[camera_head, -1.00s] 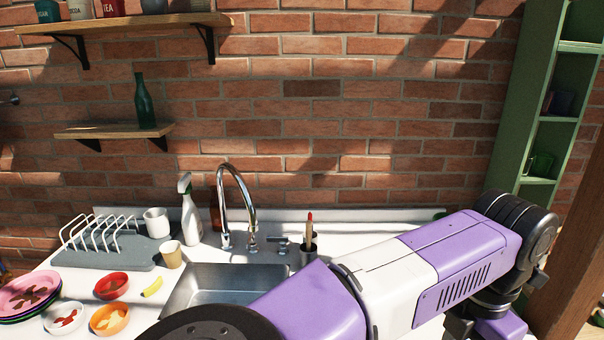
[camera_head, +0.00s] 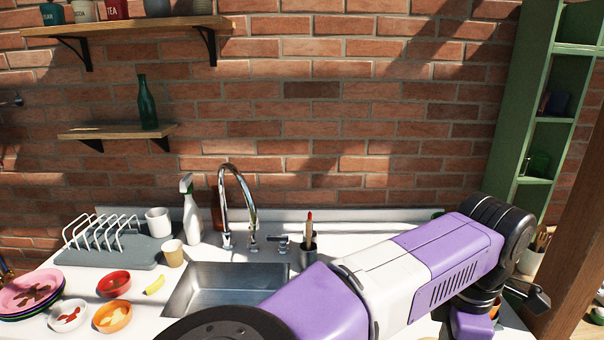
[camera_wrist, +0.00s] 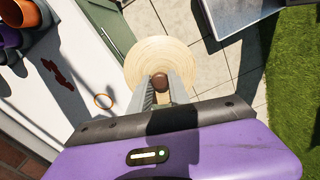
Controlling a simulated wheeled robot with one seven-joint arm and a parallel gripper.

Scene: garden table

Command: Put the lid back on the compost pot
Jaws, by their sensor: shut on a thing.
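In the wrist view my gripper (camera_wrist: 160,90) is shut on the brown knob (camera_wrist: 160,80) of a round, pale wooden lid (camera_wrist: 160,50). The lid is held beyond the white worktop's edge, with paved floor behind it. I cannot make out the compost pot for certain in either view. In the head view my arm crosses the lower right; the lid does not show there.
In the head view, bowls, plates, a dish rack (camera_head: 105,245) and a sink (camera_head: 225,285) stand left of my arm. A wooden post (camera_head: 570,240) stands at right.

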